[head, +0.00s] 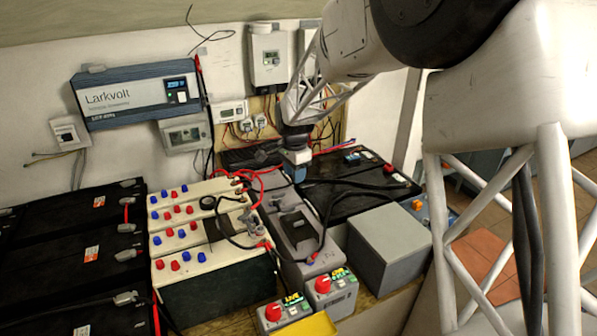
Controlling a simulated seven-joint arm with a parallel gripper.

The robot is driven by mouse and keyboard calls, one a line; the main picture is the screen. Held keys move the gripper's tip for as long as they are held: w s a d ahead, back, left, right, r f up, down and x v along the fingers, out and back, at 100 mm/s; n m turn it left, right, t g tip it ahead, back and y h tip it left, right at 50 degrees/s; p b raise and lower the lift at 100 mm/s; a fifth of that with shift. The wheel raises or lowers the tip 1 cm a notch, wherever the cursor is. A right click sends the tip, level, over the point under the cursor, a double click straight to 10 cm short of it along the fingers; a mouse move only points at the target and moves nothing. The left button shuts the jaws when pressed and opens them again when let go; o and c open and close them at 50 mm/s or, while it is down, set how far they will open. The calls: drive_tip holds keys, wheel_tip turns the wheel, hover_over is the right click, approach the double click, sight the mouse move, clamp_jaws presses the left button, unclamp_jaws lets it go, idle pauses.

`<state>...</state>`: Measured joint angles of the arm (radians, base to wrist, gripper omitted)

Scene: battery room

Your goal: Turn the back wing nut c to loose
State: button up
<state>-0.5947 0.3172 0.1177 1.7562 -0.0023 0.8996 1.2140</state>
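My gripper (297,168) hangs at the end of the white lattice arm, above the back of the grey battery (316,270) in the middle. Its fingers are too small and dark to tell whether they are open or shut. The wing nut marked c cannot be made out; the area under and behind my gripper is partly hidden by it and by cables. Small grey metal pieces (249,217) sit on the right side of the cream battery bank (215,262), but I cannot tell whether they are wing nuts. No letter labels are readable.
Black batteries (88,240) fill the left, and another black battery (345,197) stands at back right. Red and black cables loop around my gripper. A grey box (389,242) and two red-knobbed switches (272,313) stand in front. The Larkvolt unit (135,95) hangs on the wall.

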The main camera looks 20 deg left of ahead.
drive_tip(key=shift+s+d+r, duration=0.15)
drive_tip(key=shift+d+r, duration=0.3)
drive_tip(key=shift+d, duration=0.3)
drive_tip(key=shift+c, duration=1)
drive_tip(key=shift+a+f, duration=0.3)
drive_tip(key=shift+a, duration=0.1)
drive_tip(key=shift+c, duration=0.4)
drive_tip(key=n, duration=0.4)
hover_over(244, 214)
drive_tip(key=shift+g, duration=0.3)
wheel_tip(244, 214, down, 14)
drive_tip(key=shift+a+r, duration=0.15)
drive_tip(key=shift+f, duration=3.95)
drive_tip(key=shift+c, duration=0.4)
